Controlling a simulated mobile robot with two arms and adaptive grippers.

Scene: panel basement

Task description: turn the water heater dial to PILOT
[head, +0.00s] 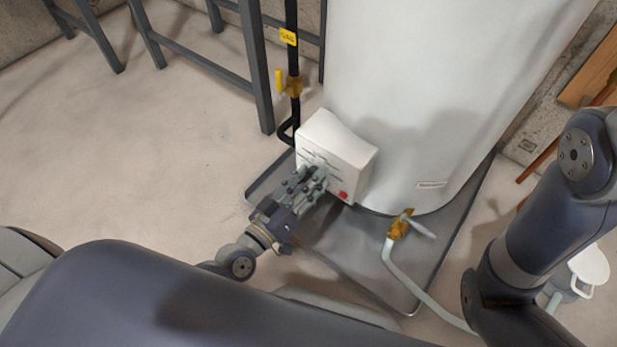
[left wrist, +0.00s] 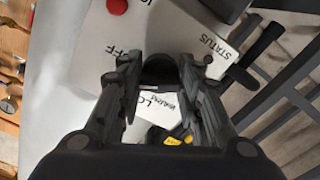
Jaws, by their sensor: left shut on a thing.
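The white water heater tank (head: 420,100) stands with a white control box (head: 352,156) low on its front. My left gripper (head: 316,174) is at the box's front face and covers the dial in the head view. In the left wrist view the gripper (left wrist: 160,72) is shut on the dark round dial (left wrist: 158,68), with a finger on each side. Printed words show around it on the box face (left wrist: 90,45): STATUS, part of a word ending in FF, and LO. The PILOT mark and the dial's pointer cannot be made out.
A red button (head: 343,195) is on the box's lower right. A brass drain valve (head: 401,224) with a pale hose is right of it. A black gas pipe with a yellow-handled valve (head: 291,84) rises behind, beside grey metal frames (head: 257,65). A grey drip pan (head: 441,252) lies under the tank.

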